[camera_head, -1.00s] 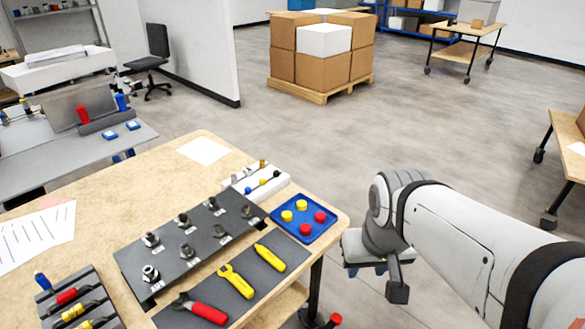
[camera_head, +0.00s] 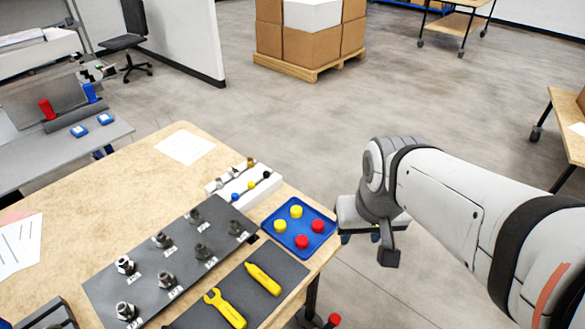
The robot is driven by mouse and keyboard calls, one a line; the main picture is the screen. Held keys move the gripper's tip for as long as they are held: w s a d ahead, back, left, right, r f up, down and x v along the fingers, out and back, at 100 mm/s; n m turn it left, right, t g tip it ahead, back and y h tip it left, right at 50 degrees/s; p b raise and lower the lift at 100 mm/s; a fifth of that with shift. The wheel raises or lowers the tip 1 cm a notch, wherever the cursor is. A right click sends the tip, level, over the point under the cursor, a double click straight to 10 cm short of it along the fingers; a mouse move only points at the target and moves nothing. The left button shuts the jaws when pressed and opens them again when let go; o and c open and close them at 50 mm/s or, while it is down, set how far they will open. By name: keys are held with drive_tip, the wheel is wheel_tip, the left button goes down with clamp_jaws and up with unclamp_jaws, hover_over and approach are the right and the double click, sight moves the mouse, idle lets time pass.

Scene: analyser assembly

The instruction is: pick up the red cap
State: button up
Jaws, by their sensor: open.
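Two red caps sit in a small blue tray (camera_head: 268,224) at the table's right corner. One red cap (camera_head: 318,226) is at the tray's right side. The other red cap (camera_head: 302,242) is nearer to me. Two yellow caps, a far one (camera_head: 296,211) and a left one (camera_head: 280,225), share the tray. My gripper (camera_head: 360,237) hangs to the right of the tray, past the table edge, apart from the caps. It is open, and I see nothing held; its fingertips are small and partly hidden by my wrist.
A dark rack of metal fittings (camera_head: 147,254) lies left of the tray. A dark mat holds a yellow wrench (camera_head: 224,308) and a yellow marker-like tool (camera_head: 262,279). A white holder (camera_head: 220,196) with small parts stands behind. A red-topped object (camera_head: 333,319) is below the table edge.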

drive_tip(key=w+a+f+m+g, duration=0.2)
drive_tip(key=w+a+f+m, duration=0.25)
drive_tip(key=w+m, duration=0.4)
drive_tip(key=m+p, duration=0.1)
drive_tip(key=m, duration=0.2)
hover_over(302, 239)
drive_tip(key=shift+g, duration=0.3)
wheel_tip(302, 239, down, 8)
drive_tip(key=shift+w+d+f, duration=0.1)
wheel_tip(302, 239, down, 8)
drive_tip(key=c, duration=0.7)
